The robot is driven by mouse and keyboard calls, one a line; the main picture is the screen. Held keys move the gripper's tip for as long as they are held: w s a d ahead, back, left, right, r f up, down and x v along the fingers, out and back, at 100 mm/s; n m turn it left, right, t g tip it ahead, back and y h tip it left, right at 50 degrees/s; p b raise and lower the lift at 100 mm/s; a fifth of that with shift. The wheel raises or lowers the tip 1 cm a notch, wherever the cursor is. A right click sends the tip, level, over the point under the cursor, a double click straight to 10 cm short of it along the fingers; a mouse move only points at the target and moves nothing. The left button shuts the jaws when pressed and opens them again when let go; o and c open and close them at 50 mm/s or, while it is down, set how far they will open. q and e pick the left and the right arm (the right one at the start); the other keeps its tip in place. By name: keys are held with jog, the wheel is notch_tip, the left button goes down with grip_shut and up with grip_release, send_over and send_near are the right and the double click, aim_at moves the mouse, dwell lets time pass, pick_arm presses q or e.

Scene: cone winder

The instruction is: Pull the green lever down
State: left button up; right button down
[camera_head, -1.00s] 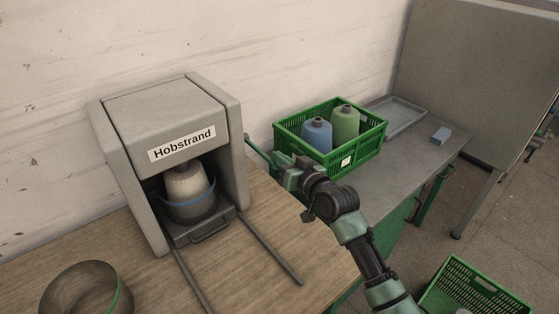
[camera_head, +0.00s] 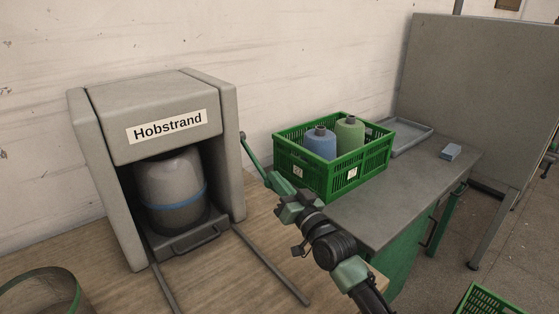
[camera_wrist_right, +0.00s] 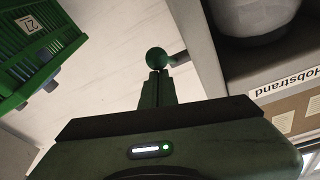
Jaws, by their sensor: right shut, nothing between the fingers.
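The green lever (camera_head: 256,158) is on the right side of the grey Hobstrand machine (camera_head: 160,97). It slopes down from the machine's side toward my right gripper (camera_head: 275,182). My right gripper is shut with nothing between its fingers, and its tips are at the lever's lower end. In the right wrist view, a green ball knob (camera_wrist_right: 156,58) shows just beyond the shut fingertips (camera_wrist_right: 155,78), with a grey stub beside it. I cannot tell whether the tips touch the knob. My left gripper is not in view.
A smooth grey rounded body with a blue band (camera_head: 174,190) fills the machine's opening. A green crate (camera_head: 350,172) with a blue and a green cone stands right of my gripper. A grey tray (camera_head: 405,137) and small blue block (camera_head: 451,152) lie beyond. A round container (camera_head: 45,280) is front left.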

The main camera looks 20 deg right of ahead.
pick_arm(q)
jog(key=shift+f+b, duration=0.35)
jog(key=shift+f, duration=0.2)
pick_arm(e)
jog(key=shift+w+a+f, duration=0.15)
jog(key=shift+w+f, duration=0.05)
jog(key=shift+f, duration=0.75)
jog(key=shift+a+f, duration=0.1)
jog(key=shift+f, duration=0.15)
notch_tip(320, 180, up, 5)
jog(key=d+p, duration=0.1)
jog(key=p, duration=0.2)
pick_arm(q)
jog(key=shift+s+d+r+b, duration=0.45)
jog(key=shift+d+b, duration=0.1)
jog(key=shift+b, duration=0.5)
pick_arm(e)
jog(key=f+v, duration=0.1)
jog(key=v, duration=0.9)
jog(key=shift+w+d+f, duration=0.2)
jog(key=shift+w+f, duration=0.1)
jog(key=shift+f, duration=0.05)
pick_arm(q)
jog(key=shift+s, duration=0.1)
